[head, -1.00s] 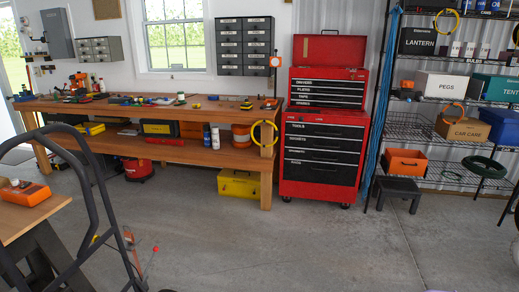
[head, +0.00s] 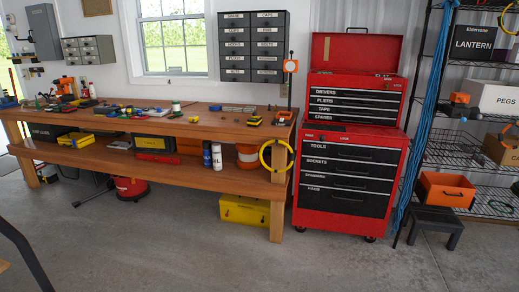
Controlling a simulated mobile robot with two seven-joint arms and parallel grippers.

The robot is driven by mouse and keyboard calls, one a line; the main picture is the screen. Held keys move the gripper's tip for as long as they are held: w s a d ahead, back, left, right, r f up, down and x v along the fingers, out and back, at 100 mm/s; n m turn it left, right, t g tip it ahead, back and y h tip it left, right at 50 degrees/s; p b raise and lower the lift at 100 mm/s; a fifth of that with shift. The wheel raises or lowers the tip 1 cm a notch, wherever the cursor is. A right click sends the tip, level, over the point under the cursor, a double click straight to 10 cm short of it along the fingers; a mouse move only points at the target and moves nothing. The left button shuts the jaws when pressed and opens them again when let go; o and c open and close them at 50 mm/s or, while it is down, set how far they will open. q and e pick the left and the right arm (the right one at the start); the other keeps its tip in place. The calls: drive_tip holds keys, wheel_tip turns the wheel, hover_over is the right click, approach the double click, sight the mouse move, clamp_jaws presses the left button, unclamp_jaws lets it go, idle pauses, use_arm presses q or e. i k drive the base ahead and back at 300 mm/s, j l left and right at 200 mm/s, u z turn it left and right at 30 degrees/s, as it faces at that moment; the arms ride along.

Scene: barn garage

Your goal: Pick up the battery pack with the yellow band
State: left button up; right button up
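On the wooden workbench (head: 150,174), a small black and yellow item (head: 254,120) lies near the right end of the top. It may be the battery pack with the yellow band, but it is too small to be sure. A dark item with some orange (head: 283,118) lies just right of it, at the bench's right corner. Several other small tools and parts are spread along the top to the left. Neither of my grippers is in view.
A red tool chest (head: 350,170) stands right of the bench, then a black stool (head: 436,226) and wire shelving (head: 450,150). A yellow case (head: 244,211) sits under the bench. A dark bar (head: 22,255) shows at lower left. The concrete floor ahead is clear.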

sight(255, 121)
drive_tip(key=i, duration=1.35)
drive_tip(key=i+z, duration=0.1)
drive_tip(key=i, duration=0.55)
drive_tip(key=i+j+z, duration=0.1)
drive_tip(key=i, duration=0.55)
